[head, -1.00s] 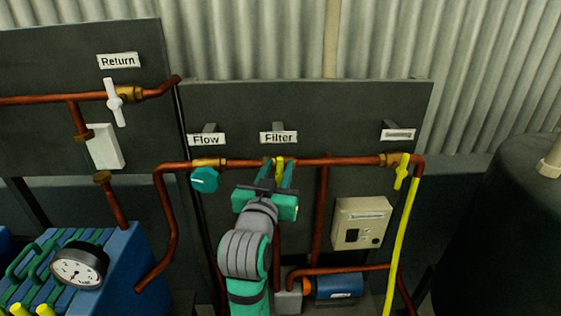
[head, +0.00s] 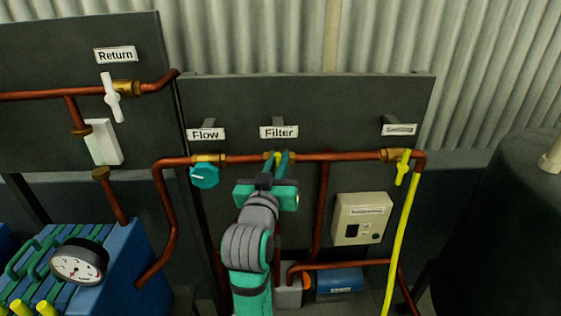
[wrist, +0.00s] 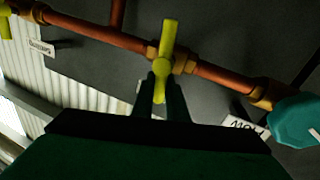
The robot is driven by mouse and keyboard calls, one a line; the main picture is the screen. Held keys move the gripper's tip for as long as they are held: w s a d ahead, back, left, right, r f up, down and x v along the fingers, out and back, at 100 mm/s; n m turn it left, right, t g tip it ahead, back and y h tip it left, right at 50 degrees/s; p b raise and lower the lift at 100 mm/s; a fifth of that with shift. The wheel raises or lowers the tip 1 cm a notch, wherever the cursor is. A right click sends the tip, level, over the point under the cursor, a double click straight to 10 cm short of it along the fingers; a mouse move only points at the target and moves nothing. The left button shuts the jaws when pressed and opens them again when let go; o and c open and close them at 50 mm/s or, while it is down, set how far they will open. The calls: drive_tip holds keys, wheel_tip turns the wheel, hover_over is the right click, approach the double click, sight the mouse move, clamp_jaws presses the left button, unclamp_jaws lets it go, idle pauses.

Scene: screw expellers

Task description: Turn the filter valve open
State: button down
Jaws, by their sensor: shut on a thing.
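The filter valve has a yellow handle (wrist: 166,50) on a brass fitting on the copper pipe. In the wrist view the handle lies across the pipe, with one end past the pipe and the other between my fingers. In the head view most of the handle is hidden by my gripper (head: 277,163), and only a little yellow (head: 270,158) shows below the Filter label (head: 279,132). My gripper also shows in the wrist view (wrist: 162,90), with its two fingers closed on the handle's near end.
A teal Flow knob (head: 204,175) is left of my gripper. A yellow-handled valve (head: 402,168) is at the pipe's right end, and a white-handled Return valve (head: 111,97) is upper left. A beige box (head: 361,219) and blue motor (head: 338,281) sit below the pipe.

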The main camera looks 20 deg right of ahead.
drive_tip(key=shift+a+n, duration=0.1)
drive_tip(key=shift+n, duration=0.6)
drive_tip(key=c, duration=1.8)
unclamp_jaws()
drive_tip(key=shift+o, duration=0.2)
drive_tip(key=shift+a, duration=0.1)
drive_tip(key=shift+s, duration=0.1)
drive_tip(key=v, duration=1)
drive_tip(key=shift+s+f, duration=0.25)
drive_tip(key=shift+a, duration=0.15)
